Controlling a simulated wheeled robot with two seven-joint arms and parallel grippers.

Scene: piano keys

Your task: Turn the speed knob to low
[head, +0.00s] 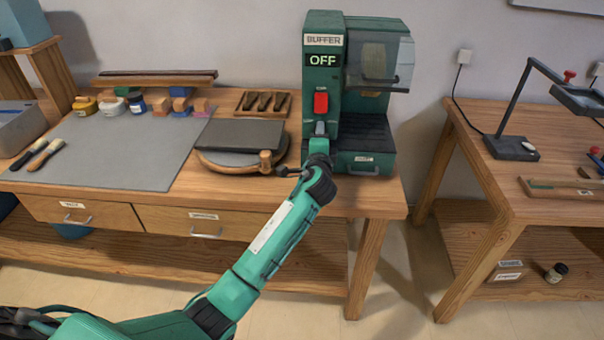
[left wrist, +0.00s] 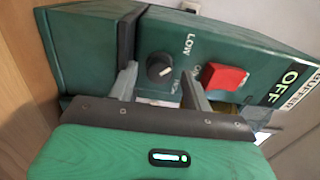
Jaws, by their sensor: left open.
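The green buffer machine (head: 323,78) stands on the bench, and its display reads OFF. In the left wrist view its dark round speed knob (left wrist: 160,68) sits on the green front panel, with a LOW label above it and another label, partly hidden, below right. A pale mark on the knob seems to face the lower label. My left gripper (head: 320,130) is at the machine's front, below the red switch (head: 321,103). It is open, with one finger on each side of the knob in the left wrist view; contact cannot be told. In the head view the gripper hides the knob.
The red switch (left wrist: 223,77) is close beside the right finger. A round wooden-edged device (head: 240,160) lies left of my forearm. A grey mat (head: 110,150) with blocks and jars covers the bench's left. A second table (head: 540,190) stands right across a gap.

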